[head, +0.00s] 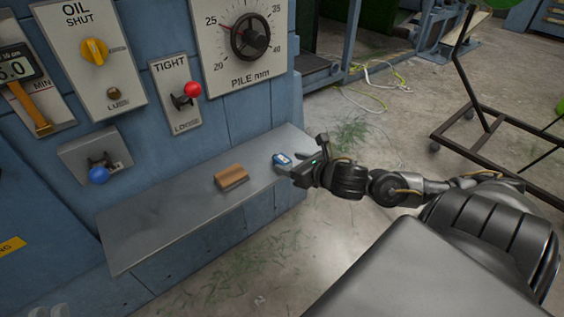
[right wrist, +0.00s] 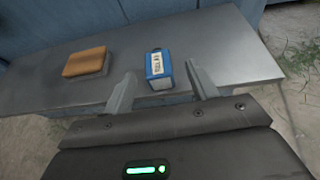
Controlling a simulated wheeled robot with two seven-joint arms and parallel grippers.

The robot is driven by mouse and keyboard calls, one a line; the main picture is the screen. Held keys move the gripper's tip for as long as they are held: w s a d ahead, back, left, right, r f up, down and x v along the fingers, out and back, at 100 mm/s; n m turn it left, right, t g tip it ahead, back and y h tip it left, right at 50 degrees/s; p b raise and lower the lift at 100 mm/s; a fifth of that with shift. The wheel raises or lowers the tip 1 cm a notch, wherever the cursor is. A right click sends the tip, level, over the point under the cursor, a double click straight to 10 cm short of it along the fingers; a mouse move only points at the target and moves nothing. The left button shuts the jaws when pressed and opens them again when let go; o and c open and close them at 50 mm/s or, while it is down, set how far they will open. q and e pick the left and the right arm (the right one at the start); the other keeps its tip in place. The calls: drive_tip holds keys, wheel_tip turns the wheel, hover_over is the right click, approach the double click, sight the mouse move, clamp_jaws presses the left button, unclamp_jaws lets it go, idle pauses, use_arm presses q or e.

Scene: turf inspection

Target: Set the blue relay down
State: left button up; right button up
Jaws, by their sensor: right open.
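The blue relay (right wrist: 159,66), a small blue block with a white label, appears to rest upright on the grey metal shelf (right wrist: 235,50). In the head view the relay (head: 283,159) is near the shelf's right end. My right gripper (head: 289,165) is open, and its fingers stand apart on either side of the relay in the right wrist view, with gaps visible. Whether the fingertips touch the shelf is unclear. A small grey part at the bottom left edge of the head view looks like my left gripper (head: 48,311); its fingers cannot be made out.
A brown block (head: 231,177) lies on the shelf left of the relay. Above the shelf, the blue machine carries a blue-knobbed lever (head: 98,175), a red-knobbed lever (head: 191,90), a yellow knob (head: 94,51) and a pile dial (head: 249,36). The shelf's left part is clear.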

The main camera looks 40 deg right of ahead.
sight(286, 161)
drive_tip(key=shift+x, duration=2.35)
drive_tip(key=shift+a, duration=0.15)
drive_tip(key=c, duration=1.2)
drive_tip(key=shift+o, duration=0.2)
drive_tip(key=shift+r, duration=0.1)
